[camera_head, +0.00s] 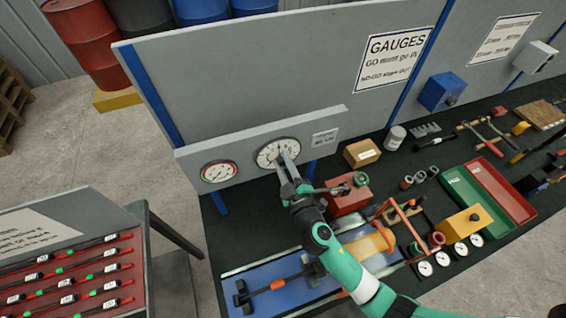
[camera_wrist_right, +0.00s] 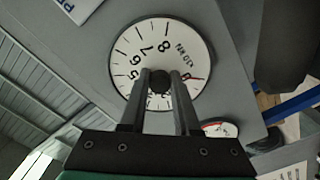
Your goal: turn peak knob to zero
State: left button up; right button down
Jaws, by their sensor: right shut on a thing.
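The large white dial gauge (camera_head: 266,157) is mounted on a grey panel, and it fills the upper middle of the right wrist view (camera_wrist_right: 128,48). A dark round knob (camera_wrist_right: 160,78) sits at the dial's centre. My right gripper (camera_head: 283,162) reaches up to the dial face, and in the right wrist view its fingertips (camera_wrist_right: 160,74) stand on either side of the knob, closed on it. A thin red mark (camera_wrist_right: 196,79) shows near the dial's right edge in that view. The fingers hide part of the dial's lower numbers. My left gripper is in neither view.
A smaller gauge with a red rim (camera_head: 219,172) is on the same panel, to the left. Below the panel, a red block (camera_head: 345,202), a cardboard box (camera_head: 362,153) and an orange clamp frame (camera_head: 397,215) crowd the bench near my right arm.

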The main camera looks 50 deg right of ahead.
jog(key=n, duration=0.6)
jog(key=shift+p, duration=0.3)
jog(key=n+p, duration=0.1)
jog(key=n, duration=0.5)
jog(key=shift+r+n, duration=0.1)
jog(key=shift+n, duration=0.3)
jog(key=n+p, duration=0.1)
jog(key=n, duration=0.2)
jog(key=shift+n, duration=0.3)
jog(key=n+p, duration=0.1)
jog(key=n, duration=0.2)
jog(key=shift+n, duration=0.3)
jog(key=n+p, duration=0.1)
jog(key=n, duration=0.5)
jog(key=shift+p, duration=0.4)
jog(key=shift+n, duration=0.3)
jog(key=c, duration=0.6)
grip_release()
jog(key=shift+c, duration=0.2)
